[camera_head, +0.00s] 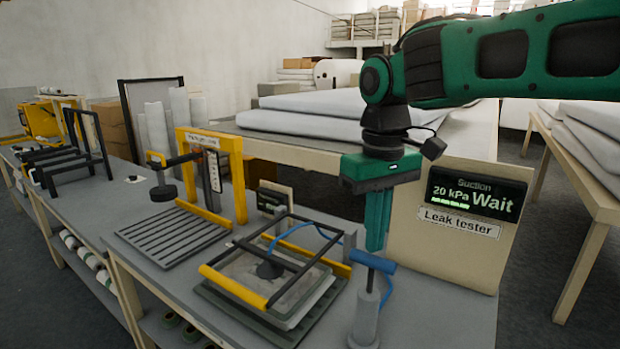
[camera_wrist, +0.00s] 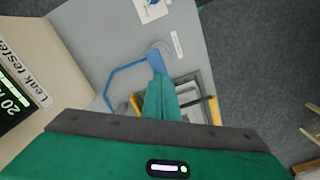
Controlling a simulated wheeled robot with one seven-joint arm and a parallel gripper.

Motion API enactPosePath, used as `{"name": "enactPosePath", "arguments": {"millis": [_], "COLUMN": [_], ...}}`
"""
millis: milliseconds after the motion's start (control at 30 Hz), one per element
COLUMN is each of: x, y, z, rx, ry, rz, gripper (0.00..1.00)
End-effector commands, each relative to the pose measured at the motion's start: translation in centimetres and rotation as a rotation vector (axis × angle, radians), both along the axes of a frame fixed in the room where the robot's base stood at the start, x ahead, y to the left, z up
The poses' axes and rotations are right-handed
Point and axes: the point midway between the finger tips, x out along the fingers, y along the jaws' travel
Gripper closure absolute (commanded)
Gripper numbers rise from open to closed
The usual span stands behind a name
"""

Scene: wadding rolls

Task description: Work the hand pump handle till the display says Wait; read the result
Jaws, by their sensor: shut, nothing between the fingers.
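The leak tester's display (camera_head: 474,195) is lit in the head view and reads "Suction 20 kPa Wait", with a green bar under the figure. Its left part also shows in the wrist view (camera_wrist: 14,98). The hand pump (camera_head: 366,308) stands upright on the bench, with a blue handle (camera_head: 373,262) across its top and a blue hose. My green gripper (camera_head: 376,246) points down, shut and empty, just above the handle. In the wrist view the fingers (camera_wrist: 160,98) overlap the blue handle (camera_wrist: 156,62). I cannot tell whether they touch it.
A yellow and black frame (camera_head: 236,284) lies over a tray left of the pump, with the hose running to it. A slatted grey rack (camera_head: 172,238) and a yellow stand (camera_head: 238,180) are farther left. White padded sheets (camera_head: 310,104) lie on the table behind.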

Motion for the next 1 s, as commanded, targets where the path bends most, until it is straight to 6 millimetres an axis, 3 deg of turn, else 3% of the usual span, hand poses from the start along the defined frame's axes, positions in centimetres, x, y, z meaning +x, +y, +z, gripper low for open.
{"name": "enactPosePath", "arguments": {"millis": [333, 1000], "x": [0.0, 0.0], "y": [0.0, 0.0], "z": [0.5, 5.8], "rx": [0.0, 0.0], "ry": [-0.001, 0.0], "rz": [0.0, 0.0], "gripper": [1.0, 1.0]}}
